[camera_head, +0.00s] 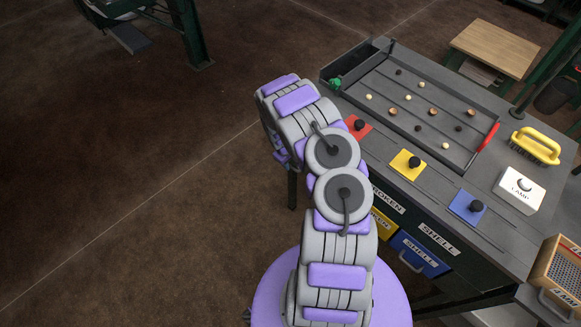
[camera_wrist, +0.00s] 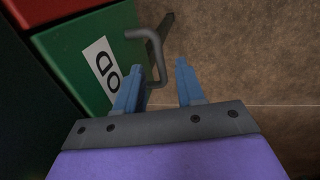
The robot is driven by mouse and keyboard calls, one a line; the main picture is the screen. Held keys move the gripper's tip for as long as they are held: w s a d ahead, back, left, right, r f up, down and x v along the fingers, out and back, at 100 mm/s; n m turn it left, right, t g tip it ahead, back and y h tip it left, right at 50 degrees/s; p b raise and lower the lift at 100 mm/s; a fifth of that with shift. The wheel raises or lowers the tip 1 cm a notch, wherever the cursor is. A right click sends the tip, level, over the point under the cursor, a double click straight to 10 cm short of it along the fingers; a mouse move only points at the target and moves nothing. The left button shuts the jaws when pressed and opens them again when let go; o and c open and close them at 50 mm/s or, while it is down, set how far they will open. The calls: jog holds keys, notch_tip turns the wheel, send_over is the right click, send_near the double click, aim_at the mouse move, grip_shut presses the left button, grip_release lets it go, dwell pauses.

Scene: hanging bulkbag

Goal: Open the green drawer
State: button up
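The green drawer (camera_wrist: 85,55) shows at the upper left of the wrist view, with a white label whose visible letters read "OD". Its grey bent handle (camera_wrist: 158,60) sticks out from the front. My gripper (camera_wrist: 160,68) has two blue fingers that stand apart. The left finger overlaps the drawer front, and the handle's outer bar appears in the gap between the fingers, nearer the left one. I cannot tell whether they touch. In the head view my arm hides the gripper, and the green drawer is not visible.
The workbench (camera_head: 480,215) carries a sorting tray (camera_head: 435,85), red, yellow and blue knobbed plates, a yellow brush (camera_head: 535,145) and a lamp switch box (camera_head: 520,188). A blue drawer (camera_head: 418,257) sits under its edge. Brown floor is open at left.

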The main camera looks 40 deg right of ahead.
jog(key=shift+d+f+b, duration=0.15)
jog(key=shift+f+b, duration=0.1)
jog(key=shift+f, duration=0.45)
jog(key=shift+d+f+b, duration=0.15)
jog(key=shift+f+b, duration=0.05)
jog(key=shift+f, duration=0.45)
grip_shut()
